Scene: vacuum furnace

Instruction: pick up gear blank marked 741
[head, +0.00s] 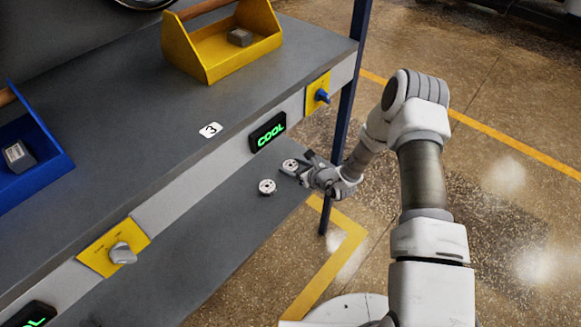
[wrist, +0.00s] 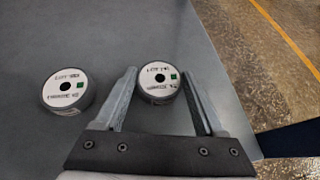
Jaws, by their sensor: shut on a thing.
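Two small round gear blanks, each with a white labelled top, a dark centre hole and a green mark, are on the lower grey shelf. One gear blank (head: 291,165) is between the fingers of my gripper (head: 296,170); in the wrist view this blank (wrist: 157,80) sits between the fingertips of my gripper (wrist: 158,75), which is shut on it. Its label is blurred; the number looks like 741, but I cannot be sure. The other gear blank (head: 267,187) stands free beside it, to the left in the wrist view (wrist: 66,90), its label also blurred.
The upper bench (head: 120,130) overhangs the shelf (head: 215,235). A yellow tote (head: 190,55) and a blue tote (head: 45,172) stand on it. A green-lit COOL display (head: 268,132) is on its front. A dark blue post (head: 345,110) rises behind my gripper.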

